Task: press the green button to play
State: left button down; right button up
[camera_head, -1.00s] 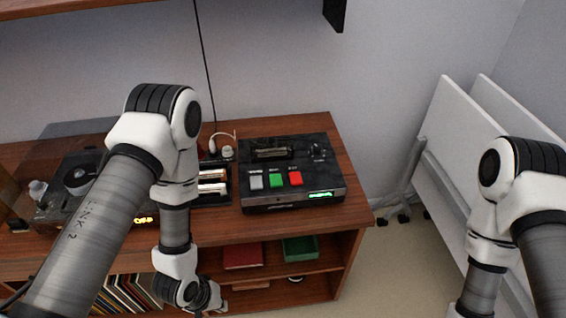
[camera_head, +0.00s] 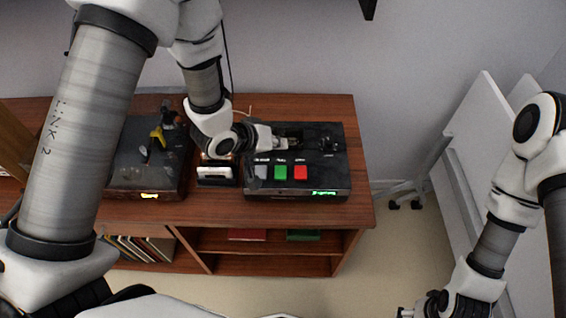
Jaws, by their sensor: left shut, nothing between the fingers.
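The black player box (camera_head: 330,165) sits on the wooden cabinet, with a grey button (camera_head: 261,172), the green button (camera_head: 281,173) and a red button (camera_head: 300,173) in a row on its top. A green-lit display (camera_head: 324,193) shows on its front. My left gripper (camera_head: 284,140) is shut and empty, over the back part of the box, behind the buttons. I cannot tell whether it touches the box. The green button is in clear view. My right gripper (camera_head: 407,312) is at the bottom edge, far from the box, its fingers mostly cut off.
A turntable (camera_head: 140,180) under a dark cover and a small device (camera_head: 217,175) stand left of the box on the wooden cabinet (camera_head: 240,212). Lower shelves hold records and a red and a green box. White folded panels (camera_head: 480,150) stand at the right.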

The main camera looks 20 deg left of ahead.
pick_arm(q)
jog(key=b, duration=0.8)
send_near(284, 169)
jog(key=w+d, duration=0.1)
jog(key=w+f, duration=0.1)
jog(key=w, duration=0.1)
jog(key=w+d+f, duration=0.1)
jog(key=shift+w+d+f, duration=0.15)
jog(key=shift+w+d, duration=0.1)
jog(key=shift+d, duration=0.15)
jog(key=shift+f, duration=0.4)
jog(key=shift+f, duration=0.1)
jog(key=shift+f, duration=0.3)
jog(key=shift+s+f+b, duration=0.1)
jog(key=shift+f+b, duration=0.3)
jog(key=shift+f, duration=0.1)
dwell(0.7)
jog(key=shift+r+p, duration=0.95)
